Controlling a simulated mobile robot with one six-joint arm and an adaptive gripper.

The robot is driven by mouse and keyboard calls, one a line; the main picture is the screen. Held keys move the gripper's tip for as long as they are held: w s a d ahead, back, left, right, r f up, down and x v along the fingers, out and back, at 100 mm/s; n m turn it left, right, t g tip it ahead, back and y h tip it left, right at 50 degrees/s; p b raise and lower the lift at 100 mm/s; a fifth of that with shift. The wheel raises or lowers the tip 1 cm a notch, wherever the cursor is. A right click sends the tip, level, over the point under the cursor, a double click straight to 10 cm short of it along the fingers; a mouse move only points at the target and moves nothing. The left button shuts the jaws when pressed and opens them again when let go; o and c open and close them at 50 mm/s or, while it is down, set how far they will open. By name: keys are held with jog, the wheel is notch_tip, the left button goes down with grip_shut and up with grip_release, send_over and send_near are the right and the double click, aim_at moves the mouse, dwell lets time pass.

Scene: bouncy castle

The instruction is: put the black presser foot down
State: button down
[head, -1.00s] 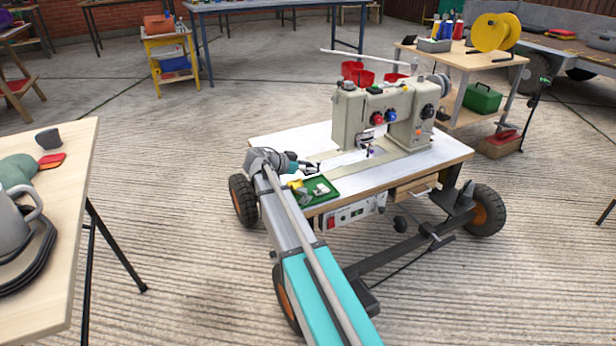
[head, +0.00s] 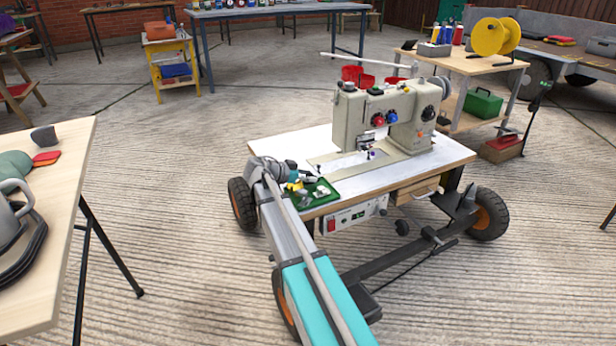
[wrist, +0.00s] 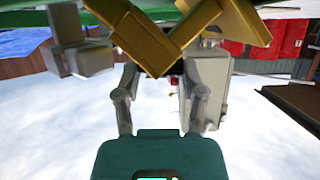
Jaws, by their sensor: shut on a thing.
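My gripper (head: 302,178) is low at the green tray (head: 325,198) on the front left corner of the white sewing table. In the wrist view my gripper (wrist: 163,78) is shut, with a dark piece (wrist: 176,68) just showing between the fingertips. I take it for the black presser foot; most of it is hidden behind a yellow V-shaped part (wrist: 155,45). The yellow part also shows in the tray in the head view (head: 295,186), beside small grey parts (head: 320,192). I cannot tell whether the held piece touches the tray.
The sewing machine (head: 365,120) stands on the table (head: 440,160) to the right of the tray, with white tabletop clear between them. Pale grey blocks (wrist: 80,58) stand close to my fingers in the wrist view. A wooden table (head: 60,220) is at the left.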

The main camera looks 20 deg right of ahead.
jog(key=shift+f, duration=0.35)
jog(key=shift+c, duration=0.8)
grip_release()
jog(key=shift+r, duration=0.2)
jog(key=shift+r+p, duration=0.4)
jog(key=shift+r, duration=0.05)
jog(key=shift+a+r, duration=0.15)
jog(key=shift+r, duration=0.1)
jog(key=p+v, duration=0.4)
jog(key=v, duration=0.7)
jog(key=shift+a+p, duration=0.3)
jog(key=shift+a, duration=0.05)
jog(key=shift+f, duration=0.1)
